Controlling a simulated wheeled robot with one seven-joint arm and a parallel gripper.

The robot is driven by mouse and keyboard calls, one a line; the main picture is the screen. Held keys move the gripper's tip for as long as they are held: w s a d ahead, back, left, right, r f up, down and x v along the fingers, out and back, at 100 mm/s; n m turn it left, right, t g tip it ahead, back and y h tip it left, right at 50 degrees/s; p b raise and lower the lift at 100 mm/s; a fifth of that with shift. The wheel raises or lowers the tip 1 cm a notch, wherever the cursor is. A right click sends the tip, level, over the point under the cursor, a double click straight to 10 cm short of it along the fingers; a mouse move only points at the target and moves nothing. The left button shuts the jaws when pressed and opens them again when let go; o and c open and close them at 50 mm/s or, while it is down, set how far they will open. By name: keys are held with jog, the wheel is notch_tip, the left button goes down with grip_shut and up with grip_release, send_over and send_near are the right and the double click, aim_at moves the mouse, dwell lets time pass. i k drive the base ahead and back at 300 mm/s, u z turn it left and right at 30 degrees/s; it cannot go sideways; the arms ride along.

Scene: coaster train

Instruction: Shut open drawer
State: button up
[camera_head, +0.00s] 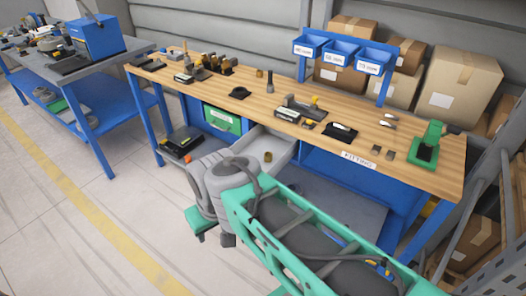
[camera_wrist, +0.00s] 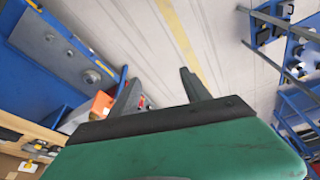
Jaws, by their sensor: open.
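The open drawer (camera_head: 283,152) is a light grey tray pulled out from under the wooden workbench top. A small brass-coloured piece (camera_head: 267,157) lies in it. My grey and green arm hides the drawer's front and near part. My gripper (camera_wrist: 162,88) shows two dark fingers set apart, with nothing between them, in the wrist view. In the head view, the green hand (camera_head: 201,222) hangs low, left of and nearer than the drawer, its fingers not clearly visible. I cannot make out the drawer in the wrist view.
The workbench top (camera_head: 240,108) carries several tools and parts. A black and orange item (camera_head: 180,142) lies on the lower left. Floor (camera_head: 90,215) with a yellow line is clear at left.

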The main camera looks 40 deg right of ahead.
aim_at(262, 139)
jog(key=k, duration=0.5)
jog(key=u, duration=0.65)
jog(key=i, duration=1.55)
jog(key=z, duration=0.3)
